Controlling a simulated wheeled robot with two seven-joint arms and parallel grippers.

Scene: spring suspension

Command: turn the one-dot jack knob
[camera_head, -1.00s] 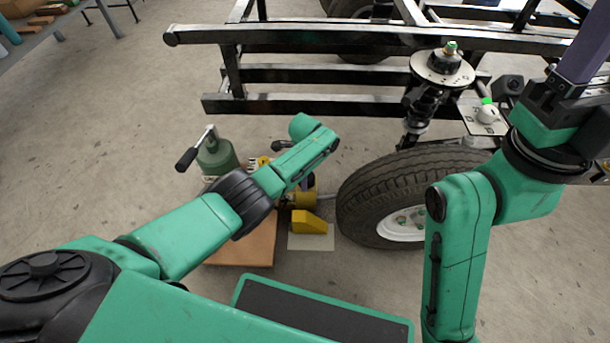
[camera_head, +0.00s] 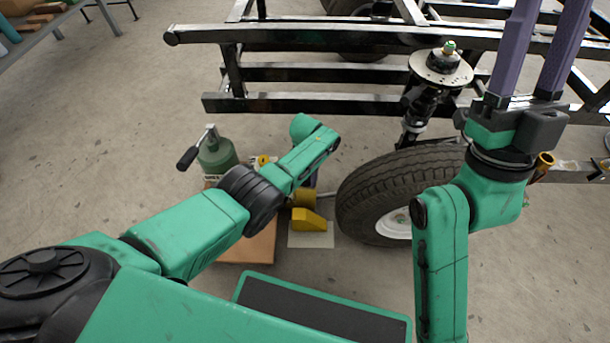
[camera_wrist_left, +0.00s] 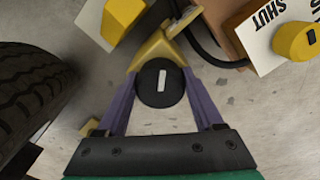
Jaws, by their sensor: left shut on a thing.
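My left gripper (camera_wrist_left: 160,85) has its two purple fingers on either side of a round black knob (camera_wrist_left: 160,98) with one white bar on its face, and is shut on it. A yellow part (camera_wrist_left: 157,50) adjoins the knob. In the head view my left forearm hides the knob and most of the gripper. A yellow knob (camera_wrist_left: 297,41) with a dark mark sits at the right, by a white label (camera_wrist_left: 266,27) reading SHUT. I cannot make out a dot on either knob. My right gripper (camera_head: 545,40) is raised at the top right, purple fingers apart and empty.
A green bottle-shaped body (camera_head: 215,160) with a lever stands left of my left arm. A yellow block (camera_head: 308,220) sits on a pale plate. A tyre (camera_head: 375,190), strut (camera_head: 430,90) and black frame (camera_head: 320,75) stand close on the right and behind.

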